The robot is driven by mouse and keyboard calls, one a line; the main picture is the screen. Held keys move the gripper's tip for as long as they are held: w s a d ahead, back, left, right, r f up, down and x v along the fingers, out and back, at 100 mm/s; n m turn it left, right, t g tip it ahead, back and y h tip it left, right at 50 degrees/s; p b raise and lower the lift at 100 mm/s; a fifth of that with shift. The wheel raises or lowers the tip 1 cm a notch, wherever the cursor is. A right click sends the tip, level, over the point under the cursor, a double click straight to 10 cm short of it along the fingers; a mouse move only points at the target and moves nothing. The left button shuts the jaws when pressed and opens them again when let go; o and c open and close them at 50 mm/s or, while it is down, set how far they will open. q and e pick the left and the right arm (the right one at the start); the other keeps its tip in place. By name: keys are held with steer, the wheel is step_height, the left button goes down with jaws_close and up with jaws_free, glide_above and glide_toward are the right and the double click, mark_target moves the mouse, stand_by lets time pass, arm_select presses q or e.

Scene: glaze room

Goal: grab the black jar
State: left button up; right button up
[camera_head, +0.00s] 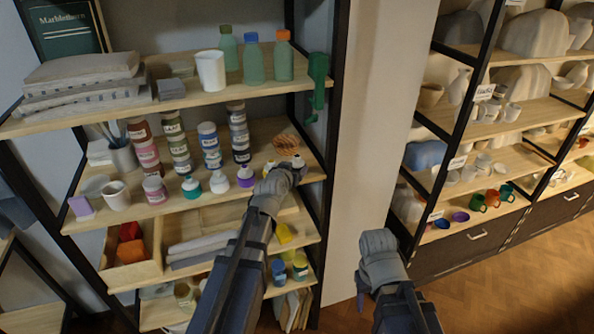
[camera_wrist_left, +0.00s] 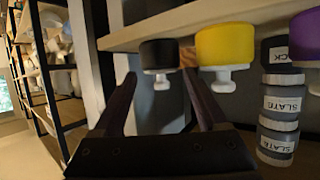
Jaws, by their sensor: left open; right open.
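The black jar (camera_head: 298,163) shows at the right front of the middle shelf, partly hidden by my left wrist. In the left wrist view, which appears upside down, the black jar (camera_wrist_left: 158,54) has a dark body and a white knob. My left gripper (camera_wrist_left: 160,77) is open, its two fingers apart, with the black jar in line with the gap between them. In the head view my left gripper (camera_head: 288,172) is mostly hidden behind its own wrist. My right gripper (camera_head: 376,250) is away from the shelf at the lower right; its fingers are hard to see.
A yellow jar (camera_wrist_left: 225,45) stands close beside the black one, then a purple jar (camera_wrist_left: 306,38). Stacked slate jars (camera_wrist_left: 281,115) stand beyond. A coiled brown item (camera_head: 287,143) lies behind, and the dark shelf post (camera_head: 333,130) rises to the right.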

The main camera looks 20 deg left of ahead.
mark_target(296, 163)
arm_select(q)
steer(key=b+x, duration=0.1)
steer(key=x, duration=0.4)
steer(key=shift+w+r, duration=0.15)
steer(key=shift+w, duration=0.05)
steer(key=shift+s, duration=0.1)
steer(key=shift+r, duration=0.1)
steer(key=shift+c, duration=0.4)
jaws_close()
